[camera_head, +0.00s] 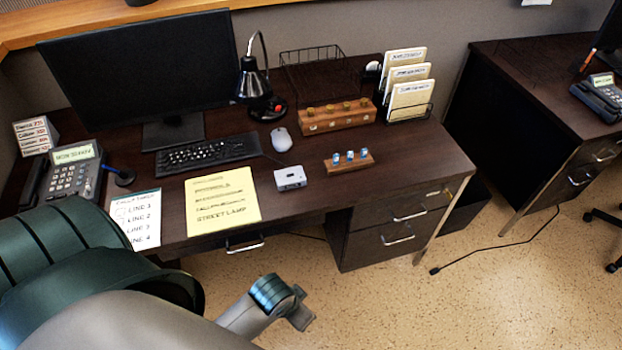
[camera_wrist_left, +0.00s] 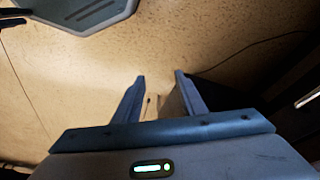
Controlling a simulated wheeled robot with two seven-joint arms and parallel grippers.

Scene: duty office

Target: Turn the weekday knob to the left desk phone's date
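The left desk phone (camera_head: 72,180) stands at the left of the near desk, its display lit with text too small to read surely. A wooden block (camera_head: 338,118) with several small knobs stands at the back right of this desk. A smaller wooden block (camera_head: 349,163) with blue-and-white pieces lies in front of it. I cannot tell which piece is the weekday knob. My left gripper (camera_wrist_left: 160,77) is open and empty in the left wrist view, over the floor. In the head view my left arm hangs in front of the desk, apart from these things. My right gripper is not in view.
A monitor (camera_head: 140,65), lamp (camera_head: 252,80), keyboard (camera_head: 207,153), mouse (camera_head: 281,139), grey box (camera_head: 290,178), yellow note (camera_head: 222,199) and file rack (camera_head: 408,105) occupy the desk (camera_head: 425,160). Another desk with a second phone (camera_head: 598,95) stands right. Floor (camera_head: 450,300) between is mostly clear.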

